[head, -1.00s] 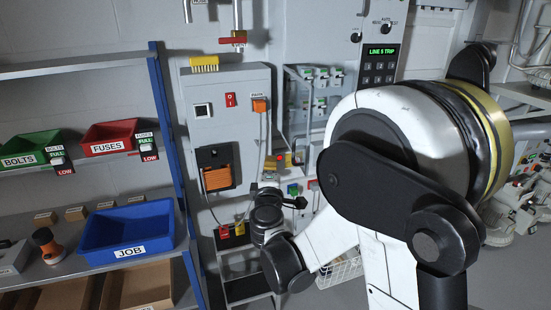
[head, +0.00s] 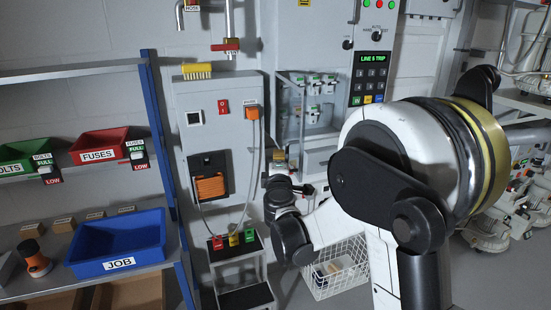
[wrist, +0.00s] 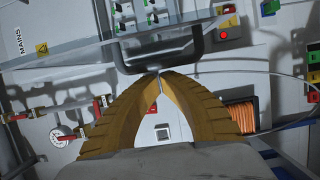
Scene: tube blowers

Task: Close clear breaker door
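The clear breaker door (head: 290,122) is a see-through panel beside the breakers. It appears to stand open, jutting out from the cabinet. In the wrist view its clear sheet (wrist: 85,52) crosses the upper left, with a dark bar handle (wrist: 202,45) at its lower edge. The breakers (head: 312,85) sit in rows behind it; they also show in the wrist view (wrist: 130,14). My gripper (wrist: 159,76) has its two ribbed tan fingers meeting at the tips, with nothing visible between them. The tips are just beside the handle; I cannot tell whether they touch it.
A grey control box (head: 213,125) with an orange coil (head: 210,187) stands left of the breakers. A step stool (head: 240,270) and a white wire basket (head: 335,270) are below. A shelf with a blue bin (head: 120,242) is at left. A keypad panel (head: 371,80) is at right.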

